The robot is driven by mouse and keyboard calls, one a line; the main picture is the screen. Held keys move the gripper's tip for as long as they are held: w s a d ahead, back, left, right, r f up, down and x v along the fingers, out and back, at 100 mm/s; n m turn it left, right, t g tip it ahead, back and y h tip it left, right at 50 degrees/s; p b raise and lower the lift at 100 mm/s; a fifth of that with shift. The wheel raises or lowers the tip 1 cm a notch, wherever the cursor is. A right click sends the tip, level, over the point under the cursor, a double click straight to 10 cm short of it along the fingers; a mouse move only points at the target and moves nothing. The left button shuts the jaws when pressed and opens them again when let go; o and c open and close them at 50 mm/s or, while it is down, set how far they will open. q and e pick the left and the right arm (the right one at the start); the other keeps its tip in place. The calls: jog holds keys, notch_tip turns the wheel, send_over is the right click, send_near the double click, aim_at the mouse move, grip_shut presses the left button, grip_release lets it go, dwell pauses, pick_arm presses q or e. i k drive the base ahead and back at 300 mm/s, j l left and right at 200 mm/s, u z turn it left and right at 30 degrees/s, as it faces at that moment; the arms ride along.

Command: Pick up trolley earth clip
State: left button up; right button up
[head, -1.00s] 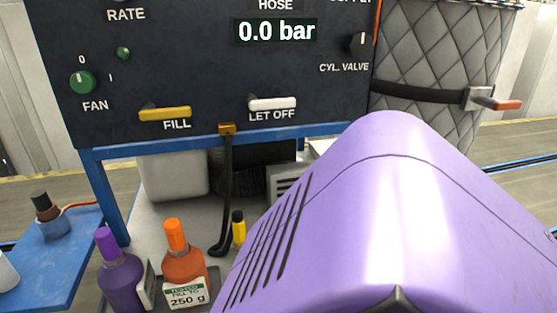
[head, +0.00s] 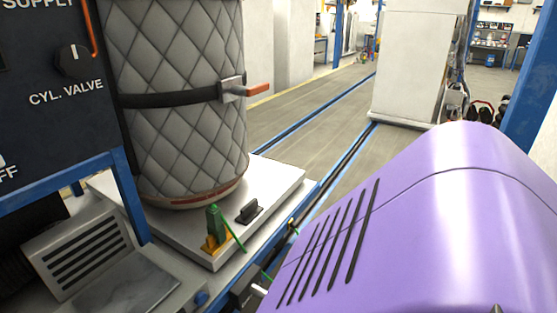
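A small green clip (head: 214,223) stands upright in the head view, on a brass-coloured foot (head: 212,244) near the front corner of the white trolley deck (head: 276,178). It looks like the trolley earth clip. A thin green wire (head: 235,237) runs from it toward the deck's right edge, and its far end is hard to follow. Whether the clip grips the brass foot or only stands on it is too small to tell. Neither of my grippers is in view.
A quilted grey cylinder (head: 180,130) with a black strap stands on the deck behind the clip. A small black block (head: 249,211) sits right of the clip. The dark panel (head: 45,120) and its blue frame (head: 130,195) stand left. A purple shell blocks the lower right.

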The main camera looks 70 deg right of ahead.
aim_at(215, 225)
jog(key=i+l+z, duration=0.1)
jog(key=z, duration=0.35)
jog(key=i+l+z, duration=0.15)
jog(key=z, duration=0.35)
jog(key=i+l+z, duration=0.15)
jog(key=z, duration=0.3)
jog(key=i+l, duration=0.2)
jog(key=i, duration=0.2)
jog(key=k+u, duration=0.15)
